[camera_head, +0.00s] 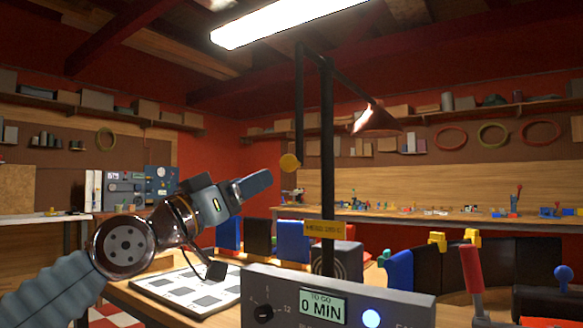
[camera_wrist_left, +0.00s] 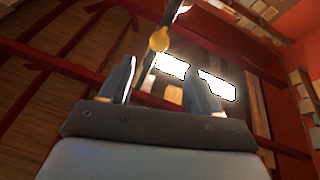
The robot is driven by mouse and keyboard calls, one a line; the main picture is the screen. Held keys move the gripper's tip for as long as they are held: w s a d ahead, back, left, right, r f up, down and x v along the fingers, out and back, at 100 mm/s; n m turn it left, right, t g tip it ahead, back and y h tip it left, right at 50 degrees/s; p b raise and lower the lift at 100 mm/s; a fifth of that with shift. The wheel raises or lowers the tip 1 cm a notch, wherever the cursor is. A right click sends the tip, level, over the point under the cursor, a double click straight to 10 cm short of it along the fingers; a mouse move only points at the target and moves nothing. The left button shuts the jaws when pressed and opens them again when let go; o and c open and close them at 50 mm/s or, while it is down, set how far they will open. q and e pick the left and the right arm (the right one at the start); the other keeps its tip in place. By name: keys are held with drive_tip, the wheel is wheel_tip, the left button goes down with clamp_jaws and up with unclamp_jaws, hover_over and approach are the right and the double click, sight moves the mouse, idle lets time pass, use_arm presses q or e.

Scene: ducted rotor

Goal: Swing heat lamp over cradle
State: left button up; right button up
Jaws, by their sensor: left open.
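The heat lamp has a dark upright post (camera_head: 327,170) and a boom with a copper-brown cone shade (camera_head: 377,121) at its right end. A dark rod hangs from the boom's left side and ends in a yellow knob (camera_head: 290,162). My left gripper (camera_head: 268,178) is open and empty, pointing up and right, just left of and slightly below the knob. In the left wrist view the knob (camera_wrist_left: 159,41) appears beyond the open fingers (camera_wrist_left: 165,75), apart from them. I cannot clearly pick out the cradle; dark curved panels with yellow clamps (camera_head: 437,240) stand right of the post. My right gripper is not seen.
A grey control box (camera_head: 340,299) reading "0 MIN" stands at the front. A white tray with dark squares (camera_head: 160,283) lies below my left arm. Blue and black upright pieces (camera_head: 293,241) stand behind the box. A red-handled tool (camera_head: 472,268) stands at right.

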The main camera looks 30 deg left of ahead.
sight(294, 160)
use_arm(q)
drive_tip(key=p+x, duration=0.2)
drive_tip(key=x, duration=0.2)
drive_tip(key=p+x, duration=0.1)
drive_tip(key=x, duration=0.3)
drive_tip(key=p+x, duration=0.2)
drive_tip(key=x, duration=0.2)
drive_tip(key=shift+d+r+p, duration=0.1)
drive_tip(key=shift+r+p, duration=0.2)
drive_tip(key=shift+r, duration=0.1)
drive_tip(key=shift+w+p, duration=0.45)
drive_tip(key=shift+w, duration=0.25)
clamp_jaws()
